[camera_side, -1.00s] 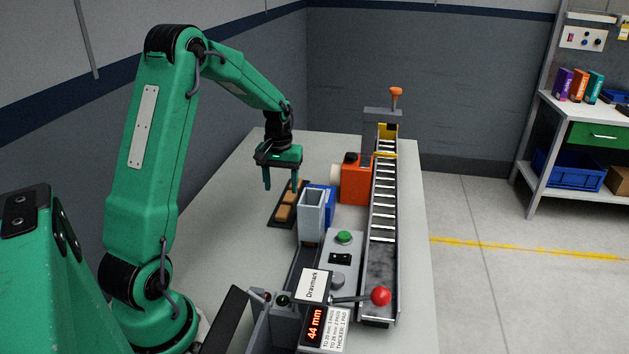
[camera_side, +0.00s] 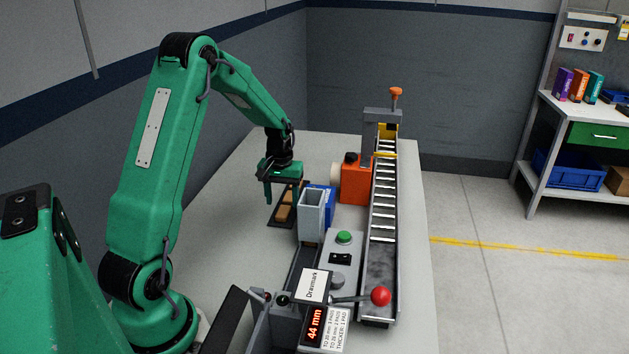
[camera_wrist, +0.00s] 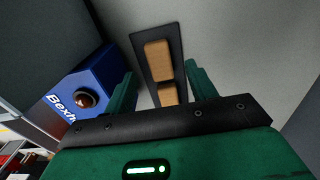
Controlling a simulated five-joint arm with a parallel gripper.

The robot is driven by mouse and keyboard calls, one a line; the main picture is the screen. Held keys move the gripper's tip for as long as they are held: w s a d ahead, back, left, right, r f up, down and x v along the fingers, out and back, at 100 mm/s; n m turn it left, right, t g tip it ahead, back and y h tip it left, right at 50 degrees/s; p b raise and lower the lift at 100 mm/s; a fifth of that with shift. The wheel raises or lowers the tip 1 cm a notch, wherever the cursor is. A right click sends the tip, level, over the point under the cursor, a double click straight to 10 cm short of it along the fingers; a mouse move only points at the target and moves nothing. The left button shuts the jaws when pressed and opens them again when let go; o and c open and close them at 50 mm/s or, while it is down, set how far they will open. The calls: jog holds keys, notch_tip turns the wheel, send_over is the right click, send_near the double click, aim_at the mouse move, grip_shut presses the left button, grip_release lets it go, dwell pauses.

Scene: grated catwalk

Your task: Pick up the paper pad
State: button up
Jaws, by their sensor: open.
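Brown paper pads lie in a row on a dark narrow tray (camera_side: 275,222) on the table. One pad (camera_side: 283,213) shows in the side view beneath my gripper, with another behind it. In the wrist view, one pad (camera_wrist: 158,60) lies farther out on the tray (camera_wrist: 172,33), and a nearer pad (camera_wrist: 168,95) is partly hidden by my gripper's dark front edge. My gripper (camera_wrist: 160,82) is open and empty, its two fingers on either side of the pad row in the picture. In the side view, my gripper (camera_side: 282,193) hangs above the tray, fingers pointing down.
A blue box (camera_side: 329,197) with a red-brown button stands close right of the tray. A grey upright chute (camera_side: 311,212) is in front of it. An orange unit (camera_side: 355,182) and a roller conveyor (camera_side: 384,195) lie to the right. A display reads 44 mm (camera_side: 314,326).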

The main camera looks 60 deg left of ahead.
aim_at(283, 211)
jog(key=shift+f, duration=1.7)
jog(key=c, duration=1)
